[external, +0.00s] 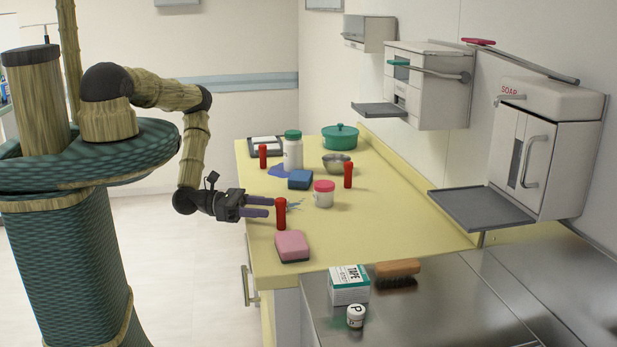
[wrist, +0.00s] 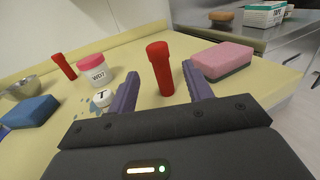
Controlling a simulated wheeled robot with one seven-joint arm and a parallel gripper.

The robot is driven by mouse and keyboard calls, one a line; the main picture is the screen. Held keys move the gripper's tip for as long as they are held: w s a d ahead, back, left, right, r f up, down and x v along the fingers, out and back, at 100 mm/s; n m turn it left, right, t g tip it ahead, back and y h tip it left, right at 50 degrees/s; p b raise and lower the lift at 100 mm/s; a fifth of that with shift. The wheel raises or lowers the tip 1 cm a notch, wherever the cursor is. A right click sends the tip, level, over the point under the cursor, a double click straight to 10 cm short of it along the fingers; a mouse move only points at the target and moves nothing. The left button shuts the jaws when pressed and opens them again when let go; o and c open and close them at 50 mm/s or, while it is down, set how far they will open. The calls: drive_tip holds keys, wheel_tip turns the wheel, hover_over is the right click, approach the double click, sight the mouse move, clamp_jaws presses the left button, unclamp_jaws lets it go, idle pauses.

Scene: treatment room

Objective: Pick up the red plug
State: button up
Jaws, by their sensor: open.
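A red plug (external: 281,214) stands upright near the left edge of the yellow counter, just ahead of my gripper (external: 258,207). In the wrist view this red plug (wrist: 160,70) shows between the two purple fingertips (wrist: 161,82). My gripper is open, with nothing held; I cannot tell how deep the plug sits between the fingers. Two more red plugs stand farther back, one at the far left (external: 263,156) and one at the right (external: 348,175). One other red plug (wrist: 64,66) shows at the left of the wrist view.
A pink sponge (external: 292,246) lies close to the near plug. A pink-lidded jar (external: 324,196), a blue block (external: 300,180) and a metal bowl (external: 337,164) stand beyond. A small white item marked T (wrist: 104,98) lies left of my fingers. Wall dispensers (external: 545,150) overhang the right side.

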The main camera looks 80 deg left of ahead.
sight(280, 209)
drive_tip(key=b+x, duration=0.1)
drive_tip(key=x, duration=0.4)
drive_tip(key=shift+w+b, duration=0.1)
drive_tip(key=shift+b, duration=0.25)
drive_tip(key=shift+c, duration=0.2)
drive_tip(key=c, duration=1)
